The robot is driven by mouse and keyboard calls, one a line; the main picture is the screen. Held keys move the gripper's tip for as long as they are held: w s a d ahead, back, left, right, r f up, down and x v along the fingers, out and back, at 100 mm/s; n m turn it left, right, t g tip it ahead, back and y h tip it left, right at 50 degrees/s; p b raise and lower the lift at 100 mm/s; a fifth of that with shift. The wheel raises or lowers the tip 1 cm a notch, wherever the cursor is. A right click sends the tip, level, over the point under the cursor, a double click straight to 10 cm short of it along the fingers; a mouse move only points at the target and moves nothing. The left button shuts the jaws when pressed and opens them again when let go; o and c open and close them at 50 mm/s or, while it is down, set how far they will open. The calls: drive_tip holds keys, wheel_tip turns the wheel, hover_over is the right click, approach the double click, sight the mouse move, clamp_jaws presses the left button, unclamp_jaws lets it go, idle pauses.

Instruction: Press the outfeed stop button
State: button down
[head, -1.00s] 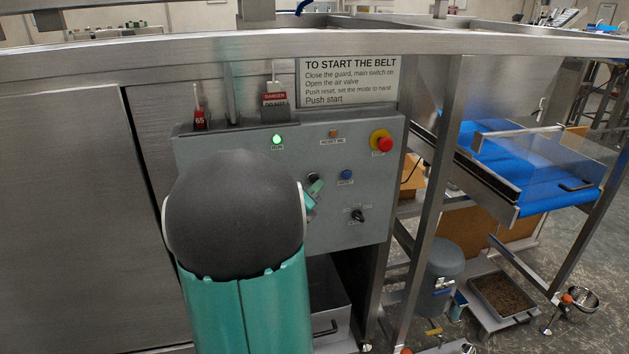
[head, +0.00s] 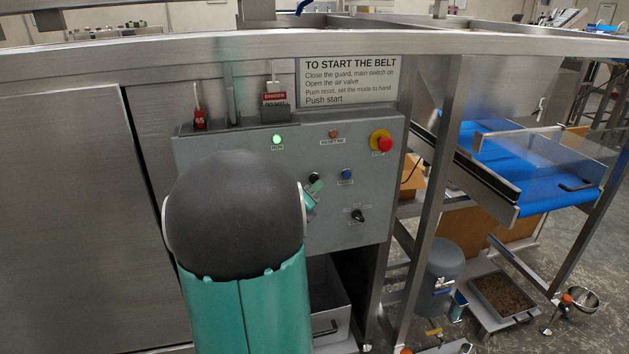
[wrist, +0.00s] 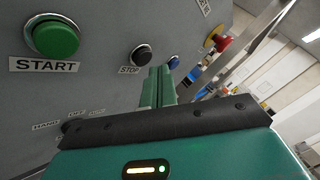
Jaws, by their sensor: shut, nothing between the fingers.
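A black button (wrist: 141,55) with a STOP label is on the grey control panel; it also shows in the head view (head: 314,177), partly behind my gripper. A large green START button (wrist: 55,38) is left of it and a blue button (wrist: 173,62) right of it. My gripper (wrist: 159,72) is shut and empty, its fingertips just below and right of the black button in the wrist view. In the head view my gripper (head: 315,188) is at the panel, mostly hidden by my arm. I cannot tell whether it touches the button.
A red mushroom button (head: 384,144) on a yellow base is at the panel's upper right. A lit green lamp (head: 277,140) and a dark selector knob (head: 358,215) are also on the panel. A steel post (head: 430,200) and a blue belt (head: 545,165) stand to the right.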

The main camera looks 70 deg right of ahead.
drive_tip(key=shift+w+d, duration=0.2)
drive_tip(key=shift+d, duration=0.2)
drive_tip(key=shift+w+d, duration=0.2)
drive_tip(key=shift+d, duration=0.15)
idle(0.7)
drive_tip(key=shift+a, duration=0.15)
idle(0.3)
drive_tip(key=shift+s+a, duration=0.4)
drive_tip(key=shift+a, duration=0.2)
drive_tip(key=shift+s+a, duration=0.4)
drive_tip(key=shift+a, duration=0.3)
drive_tip(key=shift+s+a, duration=0.45)
drive_tip(key=shift+a, duration=0.3)
drive_tip(key=shift+s+a, duration=0.4)
drive_tip(key=shift+a, duration=0.3)
